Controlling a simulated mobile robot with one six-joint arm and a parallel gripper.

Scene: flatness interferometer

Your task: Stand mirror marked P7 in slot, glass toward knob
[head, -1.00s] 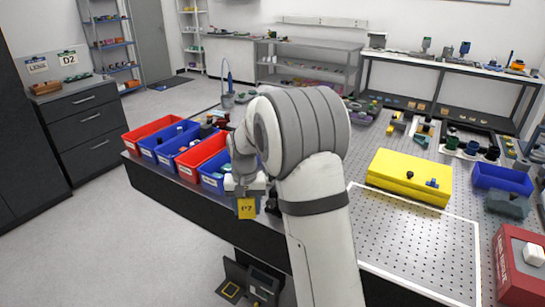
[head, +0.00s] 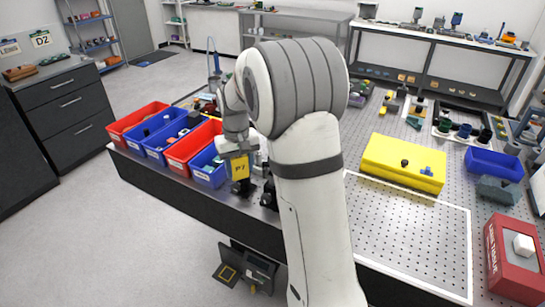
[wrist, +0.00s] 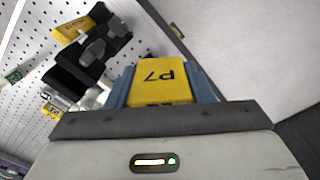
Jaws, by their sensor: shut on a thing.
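My gripper (head: 240,158) is shut on a yellow piece marked P7 (head: 240,169), above the near edge of the perforated table beside the bins. In the wrist view, the P7 piece (wrist: 161,82) sits between two blue-grey fingers (wrist: 160,88), its lettering upside down. The glass face cannot be made out. Black mounts (head: 268,193) stand at the table edge just below and right of the gripper. In the wrist view, black mounts (wrist: 97,48), one with a yellow tag (wrist: 73,29), lie left of the held piece and apart from it. I cannot tell which part is the slot or knob.
Red and blue bins (head: 139,118) line the table's left side. A yellow case (head: 403,162) lies on the perforated table (head: 400,240), with a red box (head: 513,262) at the right. The outlined area in front of the yellow case is clear. My arm hides part of the table.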

